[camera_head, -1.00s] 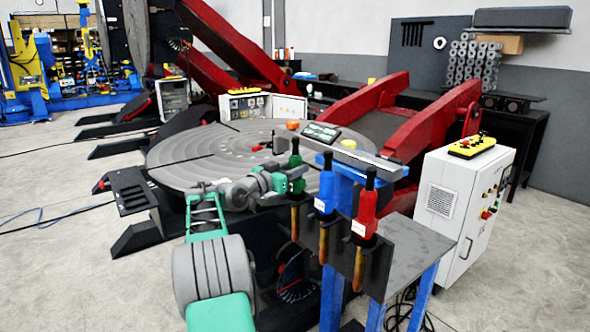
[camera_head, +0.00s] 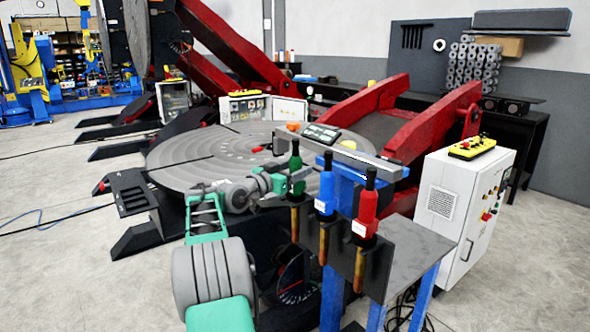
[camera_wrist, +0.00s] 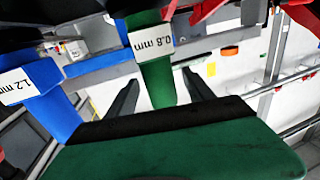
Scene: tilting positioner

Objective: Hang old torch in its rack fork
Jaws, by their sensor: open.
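Three torches hang upright in a row at the dark rack plate (camera_head: 343,262): a green torch (camera_head: 297,182), a blue torch (camera_head: 325,192) and a red torch (camera_head: 366,215). Copper-coloured necks point down below them. In the wrist view the green torch (camera_wrist: 157,82) carries a "0.8 mm" label and the blue torch (camera_wrist: 48,108) a "1.2 mm" label. My gripper (camera_wrist: 163,92) is open, with one dark finger on each side of the green torch. In the head view my gripper is just left of the green torch. The fork slots are hidden. Which torch is the old one cannot be told.
The round grooved positioner table (camera_head: 190,160) lies behind my arm, with red arms (camera_head: 435,118) beyond. A white control cabinet (camera_head: 460,205) stands right of the rack's blue-legged bench (camera_head: 422,245). Open floor shows at the left.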

